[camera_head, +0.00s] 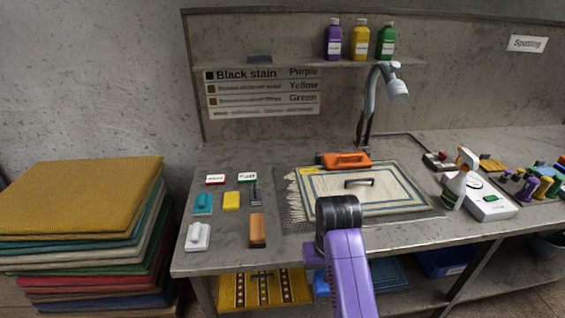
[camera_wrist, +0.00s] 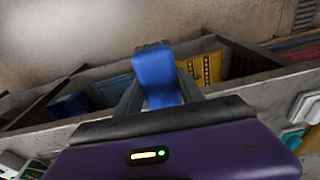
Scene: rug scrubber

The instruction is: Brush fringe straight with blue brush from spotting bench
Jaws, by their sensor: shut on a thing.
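My gripper (camera_wrist: 160,96) is shut on a blue block-like thing, which looks like the blue brush (camera_wrist: 155,70), in the wrist view. In the head view my purple arm is low in front of the bench edge and mostly hides the gripper. The rug (camera_head: 405,190), cream with a blue border, lies flat on a dark mesh on the bench. Its pale fringe (camera_head: 293,197) runs along the left end and looks uneven. The gripper is apart from the fringe.
The spotting bench (camera_head: 215,262) holds small brushes and blocks at left, including a wooden-backed brush (camera_head: 258,230). An orange tool (camera_head: 345,160) lies at the rug's back edge. A spray bottle (camera_head: 459,178) stands at right. A rug stack (camera_head: 75,205) is left of the bench.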

